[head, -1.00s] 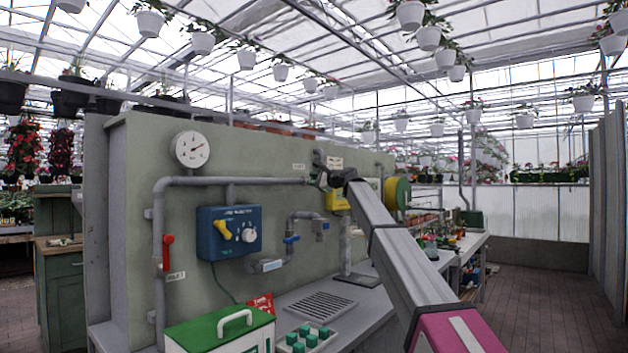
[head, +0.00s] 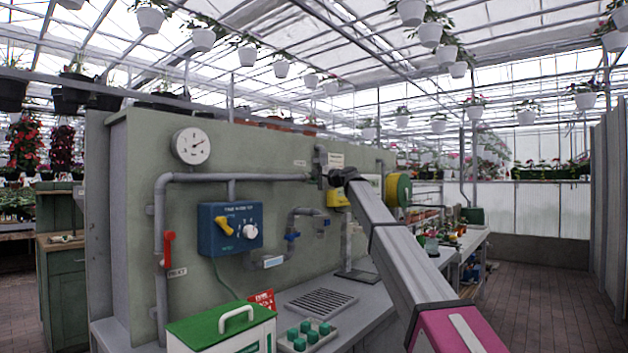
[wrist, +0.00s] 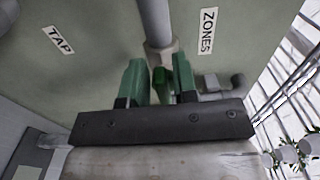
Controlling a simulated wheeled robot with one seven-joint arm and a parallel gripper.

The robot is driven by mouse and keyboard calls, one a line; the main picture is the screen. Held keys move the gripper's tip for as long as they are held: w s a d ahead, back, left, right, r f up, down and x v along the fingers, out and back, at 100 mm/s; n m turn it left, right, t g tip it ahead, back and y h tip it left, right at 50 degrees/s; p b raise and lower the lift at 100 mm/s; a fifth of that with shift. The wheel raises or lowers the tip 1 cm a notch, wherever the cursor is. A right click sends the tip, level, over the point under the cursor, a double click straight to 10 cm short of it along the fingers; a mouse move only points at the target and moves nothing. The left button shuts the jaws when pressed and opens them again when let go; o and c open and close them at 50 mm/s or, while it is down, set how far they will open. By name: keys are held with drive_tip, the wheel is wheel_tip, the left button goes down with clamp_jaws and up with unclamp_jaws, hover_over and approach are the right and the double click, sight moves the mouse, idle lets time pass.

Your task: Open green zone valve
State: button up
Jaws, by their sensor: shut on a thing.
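In the wrist view, the green zone valve handle (wrist: 159,80) sits on a grey pipe near the ZONES label (wrist: 208,30). My gripper (wrist: 160,84) has its two fingers on either side of this handle and is shut on it. The lower part of the handle is hidden behind the gripper's dark crossbar. In the head view, my gripper (head: 326,177) is at the upper pipe on the green-grey panel (head: 270,150). The handle cannot be made out there.
A round gauge (head: 191,146), a blue timer box (head: 230,229), a red-handled valve (head: 168,249) and a blue tap (head: 292,236) are on the panel. A yellow-green reel (head: 398,189) is right of my gripper. A green-lidded box (head: 222,325) stands on the bench.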

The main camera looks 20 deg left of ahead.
drive_tip(key=o, duration=0.7)
drive_tip(key=shift+c, duration=0.2)
drive_tip(key=shift+d, duration=0.15)
drive_tip(key=v, duration=1)
drive_tip(key=shift+s+d, duration=0.15)
drive_tip(key=shift+d, duration=0.1)
drive_tip(key=shift+f, duration=0.1)
